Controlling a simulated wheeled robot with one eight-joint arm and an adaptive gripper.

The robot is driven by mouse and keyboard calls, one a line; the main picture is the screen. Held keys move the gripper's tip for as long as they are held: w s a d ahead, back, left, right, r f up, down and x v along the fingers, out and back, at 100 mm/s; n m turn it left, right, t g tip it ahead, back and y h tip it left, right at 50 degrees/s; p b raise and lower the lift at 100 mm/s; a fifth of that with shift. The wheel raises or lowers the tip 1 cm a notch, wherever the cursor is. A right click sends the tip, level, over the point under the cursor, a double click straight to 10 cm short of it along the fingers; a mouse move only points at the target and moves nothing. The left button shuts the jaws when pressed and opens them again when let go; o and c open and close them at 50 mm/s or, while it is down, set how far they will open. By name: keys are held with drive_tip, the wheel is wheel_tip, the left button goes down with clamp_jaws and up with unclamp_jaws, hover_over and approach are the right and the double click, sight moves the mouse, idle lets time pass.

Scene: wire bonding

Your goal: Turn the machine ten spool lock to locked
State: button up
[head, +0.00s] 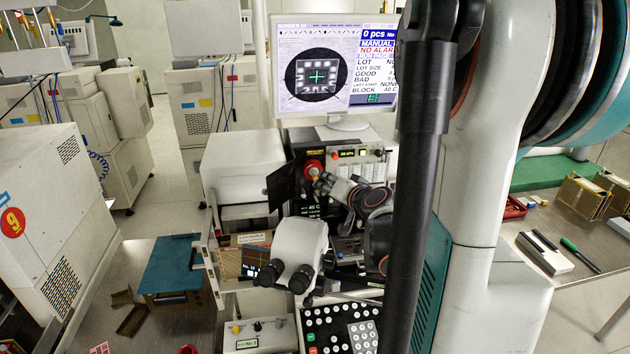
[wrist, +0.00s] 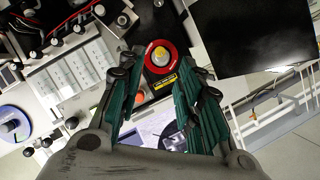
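A round red-ringed knob (wrist: 161,56) with a pale yellowish centre sits on the dark machine panel in the wrist view, with a yellow label below it. The red part also shows in the head view (head: 313,168). I cannot read whether it is the spool lock or which position it is in. My gripper (wrist: 159,68) is open, its two green-padded fingers apart on either side of the knob's line of sight. No grip on the knob shows. In the head view my gripper (head: 325,184) is close to the panel, just right of and below the red part.
A monitor (head: 336,75) stands above the panel. A black plate (head: 281,187) is left of the knob. A white microscope (head: 299,250) stands in front, above a button keypad (head: 340,328). The machine at left (head: 50,225) bears a red 9. My arm covers the right side.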

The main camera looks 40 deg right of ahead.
sight(315, 176)
drive_tip(key=x, duration=0.8)
clamp_jaws()
